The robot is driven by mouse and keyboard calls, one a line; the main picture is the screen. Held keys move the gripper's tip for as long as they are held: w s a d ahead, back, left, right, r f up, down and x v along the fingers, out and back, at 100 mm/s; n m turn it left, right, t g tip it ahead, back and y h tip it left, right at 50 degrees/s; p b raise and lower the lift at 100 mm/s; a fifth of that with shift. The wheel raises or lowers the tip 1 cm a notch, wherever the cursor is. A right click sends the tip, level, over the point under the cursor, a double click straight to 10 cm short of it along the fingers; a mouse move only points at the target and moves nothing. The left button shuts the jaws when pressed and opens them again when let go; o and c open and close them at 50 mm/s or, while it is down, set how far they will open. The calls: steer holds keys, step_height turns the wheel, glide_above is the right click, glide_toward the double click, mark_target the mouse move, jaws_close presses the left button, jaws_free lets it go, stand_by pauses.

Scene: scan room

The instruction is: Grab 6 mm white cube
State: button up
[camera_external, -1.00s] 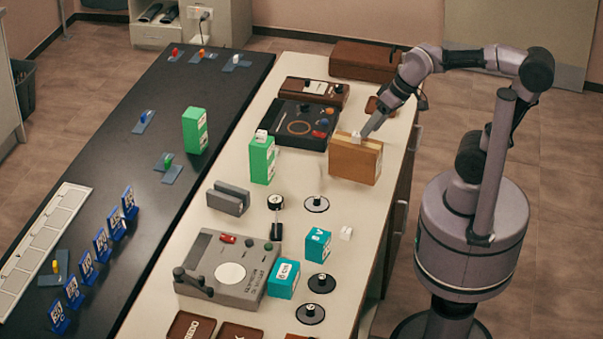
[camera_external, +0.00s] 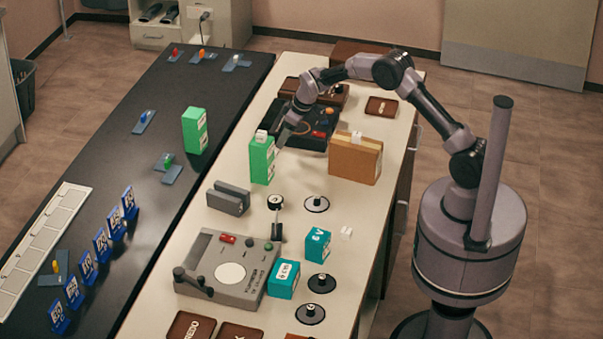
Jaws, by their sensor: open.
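A dark device with knobs (camera_external: 300,138) stands behind my gripper. Teal blocks (camera_external: 318,245), black round discs (camera_external: 317,204) and a grey device (camera_external: 226,268) stand nearer the front. A second green block (camera_external: 195,130) is on the black table (camera_external: 112,155).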

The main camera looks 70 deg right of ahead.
mark_target(277, 150)
steer(key=b+x, duration=0.1)
steer(key=x, duration=0.2)
steer(key=b+x, duration=0.1)
steer(key=x, duration=0.2)
steer(key=shift+w+a, duration=0.2)
steer(key=shift+w, duration=0.05)
steer(key=shift+r, duration=0.2)
jaws_close()
